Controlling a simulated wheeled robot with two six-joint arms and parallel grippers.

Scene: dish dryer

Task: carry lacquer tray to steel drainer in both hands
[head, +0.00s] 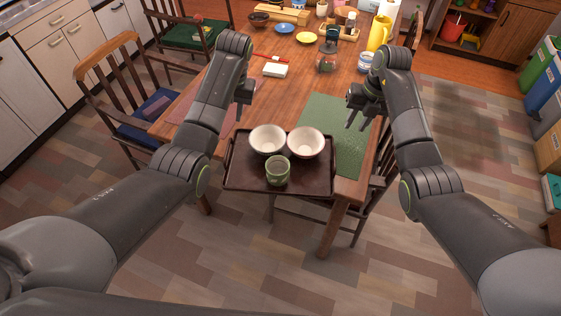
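The dark lacquer tray (243,182) lies at the near end of the wooden table, its near part reaching past the table edge. Two white bowls (267,139) (305,142) stand side by side on it, with a green cup (278,172) in front. My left gripper (241,107) is above the table, beyond the tray's far left corner and apart from it; its fingers are seen edge-on. My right gripper (355,125) is above the green placemat, beyond the tray's far right corner, with its fingers apart and empty. I see no steel drainer.
A green placemat (345,155) lies right of the tray. Chairs stand at the left (133,115) and right of the table. Several dishes and a yellow pitcher (379,33) stand at the far end. Counters line the left; the near floor is free.

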